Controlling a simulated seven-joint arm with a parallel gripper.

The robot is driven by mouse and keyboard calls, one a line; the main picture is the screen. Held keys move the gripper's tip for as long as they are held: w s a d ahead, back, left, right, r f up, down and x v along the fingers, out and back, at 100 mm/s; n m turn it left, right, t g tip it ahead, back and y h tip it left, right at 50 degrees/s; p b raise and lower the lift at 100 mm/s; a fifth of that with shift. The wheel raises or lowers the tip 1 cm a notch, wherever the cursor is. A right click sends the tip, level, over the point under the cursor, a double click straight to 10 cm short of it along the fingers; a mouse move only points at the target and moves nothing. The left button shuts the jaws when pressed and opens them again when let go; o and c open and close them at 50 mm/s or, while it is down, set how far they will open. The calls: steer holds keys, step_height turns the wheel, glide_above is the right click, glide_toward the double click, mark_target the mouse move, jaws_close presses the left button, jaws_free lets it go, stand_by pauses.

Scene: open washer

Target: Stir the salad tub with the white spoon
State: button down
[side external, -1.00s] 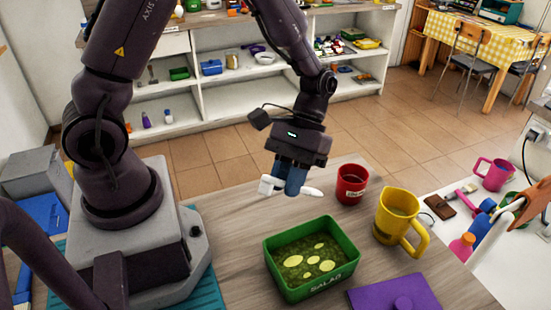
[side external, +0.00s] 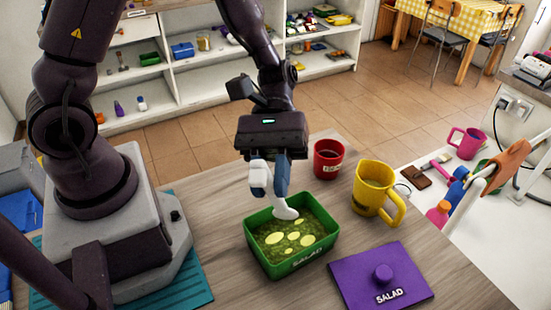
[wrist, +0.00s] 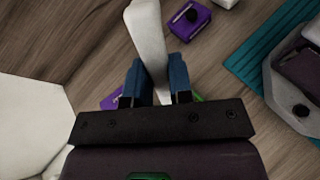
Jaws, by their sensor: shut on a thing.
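The green salad tub (side external: 313,255) stands on the wooden counter, filled with a green mix and yellow slices. My gripper (side external: 270,182) is above the tub's back part, its blue fingers shut on the white spoon (side external: 285,212). The spoon points down, with its rounded end at the salad's back edge; I cannot tell how deep it reaches. In the wrist view the pale spoon (wrist: 148,40) runs between the two blue fingers (wrist: 158,82). There, the tub is mostly hidden behind my gripper, with only a green sliver beside the right finger.
A purple lid (side external: 351,277) marked SALAD lies right of the tub. A red mug (side external: 328,158) and a yellow mug (side external: 372,188) stand behind and right. A white surface with a pink mug (side external: 466,142) and several items is farther right. Shelves (side external: 215,85) stand behind.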

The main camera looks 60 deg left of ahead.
mark_target(279, 208)
steer(key=shift+s+d+f, duration=0.25)
steer(key=shift+s+f, duration=0.25)
steer(key=shift+f, duration=0.25)
steer(key=f, duration=0.1)
steer(key=w+f, duration=0.1)
steer(key=a+f, duration=0.1)
steer(key=f, duration=0.1)
steer(key=shift+w, duration=0.4)
steer(key=shift+w+a+f, duration=0.2)
steer(key=shift+w+f, duration=0.1)
steer(key=shift+f, duration=0.4)
steer(key=shift+w+a+f, duration=0.15)
steer(key=shift+w+f, duration=0.1)
steer(key=shift+f, duration=0.45)
steer(key=shift+d, duration=0.15)
